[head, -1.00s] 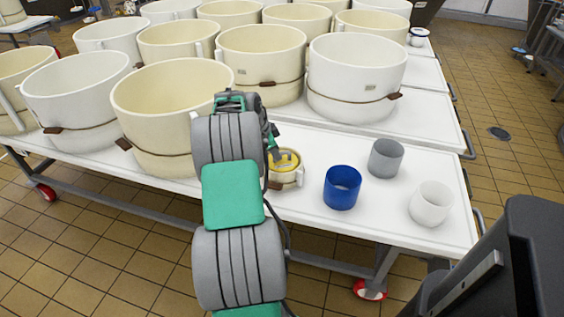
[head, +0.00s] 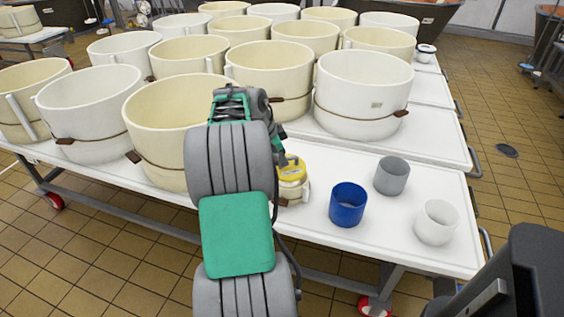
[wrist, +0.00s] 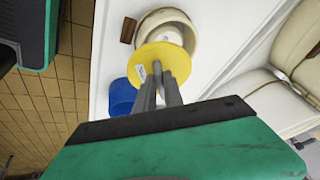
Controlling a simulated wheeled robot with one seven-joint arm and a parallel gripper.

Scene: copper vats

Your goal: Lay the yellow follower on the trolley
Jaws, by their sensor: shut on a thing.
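The yellow follower (head: 292,172) is a round disc with a raised grip. My gripper (wrist: 157,72) is shut on that grip, and the disc shows face-on in the wrist view (wrist: 146,60). In the head view the follower is above a small cream mould (head: 296,192) with a brown strap, partly behind my arm. The mould's open rim shows past the disc in the wrist view (wrist: 178,20). The follower appears clear of the mould, though the exact gap is hard to tell. The white trolley top (head: 375,235) lies below.
A blue cup (head: 348,206), a grey cup (head: 391,177) and a white cup (head: 436,222) stand to the right of the mould. Large cream and white tubs (head: 364,92) crowd the trolley behind and left. Bare top shows around the cups, near the front edge.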

